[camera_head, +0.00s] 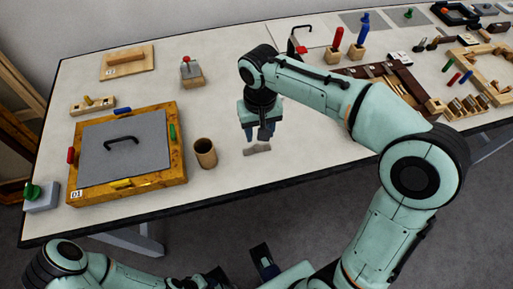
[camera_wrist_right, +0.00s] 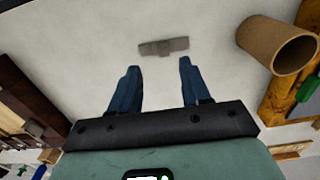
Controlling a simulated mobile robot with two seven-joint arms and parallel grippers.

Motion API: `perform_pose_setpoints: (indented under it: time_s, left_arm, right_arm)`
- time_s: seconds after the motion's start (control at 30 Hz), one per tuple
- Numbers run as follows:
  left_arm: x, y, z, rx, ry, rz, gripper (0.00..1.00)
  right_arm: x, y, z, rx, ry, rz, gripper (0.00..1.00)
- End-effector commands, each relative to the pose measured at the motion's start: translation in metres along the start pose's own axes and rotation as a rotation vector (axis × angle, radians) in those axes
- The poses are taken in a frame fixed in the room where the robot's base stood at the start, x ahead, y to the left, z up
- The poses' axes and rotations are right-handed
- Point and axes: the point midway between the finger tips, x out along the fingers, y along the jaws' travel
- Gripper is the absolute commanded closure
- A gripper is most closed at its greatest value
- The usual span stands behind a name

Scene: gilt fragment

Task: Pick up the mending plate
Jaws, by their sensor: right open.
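The mending plate is a small flat grey piece (camera_head: 257,150) lying on the pale tabletop, right of the brown cup. In the right wrist view the plate (camera_wrist_right: 163,46) lies just beyond the fingertips, crosswise to them. My right gripper (camera_head: 259,136) points down above the table beside the plate. Its blue fingers (camera_wrist_right: 159,66) are apart with nothing between them. My left gripper (camera_head: 242,270) is low at the bottom edge, in front of the table and away from the plate. It is partly cut off, and its jaw opening is unclear.
A brown cup (camera_head: 205,153) stands left of the plate. Further left is a wooden-framed grey panel (camera_head: 180,165) with a black handle. A block with a red knob (camera_head: 191,75) stands behind. Wooden trays and tools crowd the right. The tabletop around the plate is clear.

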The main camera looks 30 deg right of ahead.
Motion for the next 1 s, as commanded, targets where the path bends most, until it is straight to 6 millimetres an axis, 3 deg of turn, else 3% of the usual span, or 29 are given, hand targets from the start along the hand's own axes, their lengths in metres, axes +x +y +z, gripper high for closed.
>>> perform_pose_setpoints:
  time_s: [0.23,0.5,0.8,0.87,0.93,0.97,1.0]
  left_arm:
    - [0.003,0.0,-0.002,0.001,0.005,0.001,0.57]
    - [0.007,-0.001,-0.005,0.002,0.013,0.003,0.57]
    - [0.007,-0.001,-0.005,0.002,0.015,0.004,0.57]
    - [0.007,-0.001,-0.005,0.002,0.015,0.004,0.57]
    - [0.007,-0.001,-0.005,0.002,0.015,0.004,0.57]
    - [0.007,-0.001,-0.005,0.002,0.015,0.004,0.57]
    - [0.007,-0.001,-0.005,0.002,0.015,0.004,0.57]
  right_arm:
    - [0.02,-0.002,0.0,0.0,-0.003,0.0,0.53]
    - [0.058,-0.005,-0.001,0.0,-0.003,0.0,0.53]
    - [0.062,-0.005,-0.001,0.0,0.0,-0.001,0.53]
    - [0.062,-0.005,-0.001,0.0,0.0,-0.001,0.69]
    - [0.062,-0.005,-0.001,0.0,0.0,-0.001,0.92]
    - [0.062,-0.005,-0.001,0.0,0.0,-0.001,1.0]
    - [0.062,-0.005,-0.001,0.0,0.0,-0.001,1.0]
